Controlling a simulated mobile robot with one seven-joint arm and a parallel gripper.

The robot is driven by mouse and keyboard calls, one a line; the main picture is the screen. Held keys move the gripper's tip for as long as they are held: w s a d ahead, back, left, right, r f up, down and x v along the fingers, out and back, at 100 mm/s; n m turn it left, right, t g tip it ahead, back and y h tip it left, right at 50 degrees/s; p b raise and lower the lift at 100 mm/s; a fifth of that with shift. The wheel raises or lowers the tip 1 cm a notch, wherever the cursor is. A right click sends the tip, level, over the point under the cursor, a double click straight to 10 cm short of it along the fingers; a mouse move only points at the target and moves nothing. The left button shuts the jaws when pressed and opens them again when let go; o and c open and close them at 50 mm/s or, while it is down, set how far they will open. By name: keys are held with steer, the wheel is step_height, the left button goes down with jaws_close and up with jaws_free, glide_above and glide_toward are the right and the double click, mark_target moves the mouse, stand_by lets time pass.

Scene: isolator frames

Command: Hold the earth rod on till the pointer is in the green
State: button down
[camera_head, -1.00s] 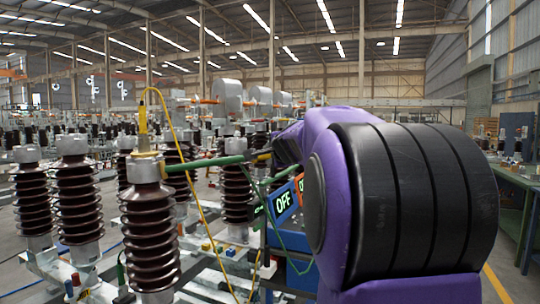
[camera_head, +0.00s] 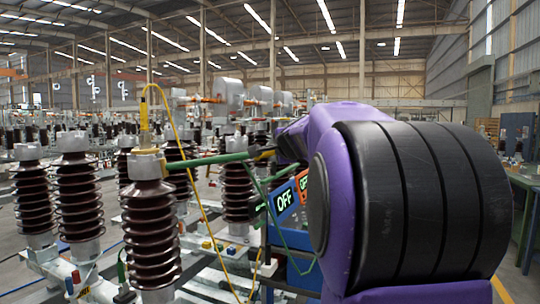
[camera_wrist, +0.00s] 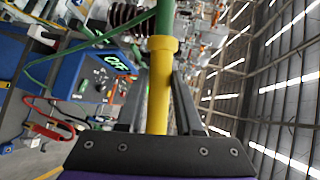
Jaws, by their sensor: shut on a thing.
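The earth rod (camera_head: 215,158) is a green pole that runs level to the left, with its far end at the metal cap of a brown ribbed insulator (camera_head: 150,220). I cannot tell for sure whether it touches the cap. My gripper (camera_wrist: 159,80) is shut on the rod's yellow handle (camera_wrist: 158,105), which lies between both fingers. In the head view my arm hides most of the gripper. A green lead hangs from the rod. No pointer or green zone is readable in either view.
A yellow probe (camera_head: 143,118) with a yellow cable (camera_head: 185,150) stands on the same cap. A blue unit with a lit OFF sign (camera_head: 284,200) stands below the rod. More insulators (camera_head: 75,190) crowd the left. A green bench (camera_head: 525,190) is at the right.

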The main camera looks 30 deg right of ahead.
steer(key=s+d+b, duration=0.4)
steer(key=s+d, duration=0.2)
steer(key=s, duration=0.1)
steer(key=shift+a+r, duration=0.1)
stand_by(0.4)
steer(key=shift+w+a+p, duration=0.9)
steer(key=shift+w+a, duration=0.1)
steer(key=shift+w, duration=0.3)
steer(key=shift+w+a+p, duration=0.9)
steer(key=shift+w+a, duration=0.1)
steer(key=shift+w, duration=0.3)
steer(key=shift+w+a+p, duration=0.9)
steer(key=shift+w+a, duration=0.1)
steer(key=shift+w, duration=0.3)
